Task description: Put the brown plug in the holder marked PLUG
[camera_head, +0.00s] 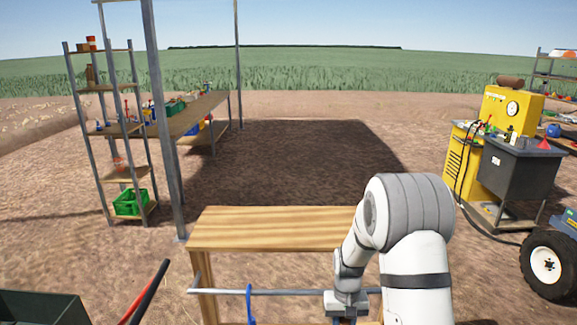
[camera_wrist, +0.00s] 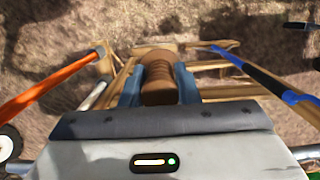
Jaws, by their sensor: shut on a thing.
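The brown plug (camera_wrist: 160,78), a ribbed brown cylinder, sits between the two blue fingers of my gripper (camera_wrist: 160,92) in the wrist view. My gripper is shut on it. In the head view my wrist and gripper (camera_head: 346,308) are low, in front of the wooden bench; the fingertips and the plug are out of sight there. I cannot make out a holder marked PLUG in either view.
A wooden bench top (camera_head: 270,228) with a metal rail (camera_head: 275,292) below it lies ahead. An orange bar (camera_wrist: 50,82) and a blue bar (camera_wrist: 255,75) flank my gripper. A yellow machine (camera_head: 510,105) stands right, shelves (camera_head: 120,130) left.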

